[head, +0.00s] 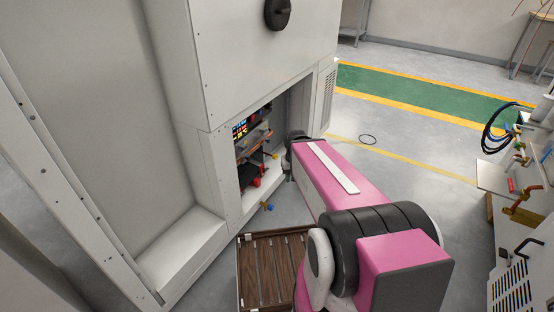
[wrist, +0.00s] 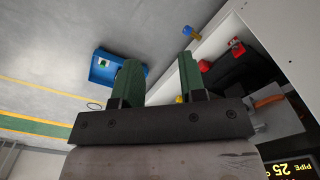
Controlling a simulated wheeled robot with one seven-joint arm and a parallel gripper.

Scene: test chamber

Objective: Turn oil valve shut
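I cannot tell which part is the oil valve. Several coloured fittings show at the cabinet opening. An orange handle (wrist: 268,101) sits beside the display in the wrist view; orange parts also show in the head view (head: 258,141). A red part (wrist: 236,43) sits near black equipment. A blue and yellow fitting (wrist: 191,32) is by the cabinet's lower edge, also in the head view (head: 267,206). My gripper (wrist: 159,76) is open, its two green fingers apart with nothing between them. In the head view my arm largely hides it at the opening's right side.
The white cabinet (head: 260,70) stands around the opening, with a lit display (head: 240,128) inside. A brown slatted panel (head: 268,270) lies low in front. A blue bin (wrist: 104,68) is on the floor. Open floor lies right of my arm; a bench with pipes stands far right.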

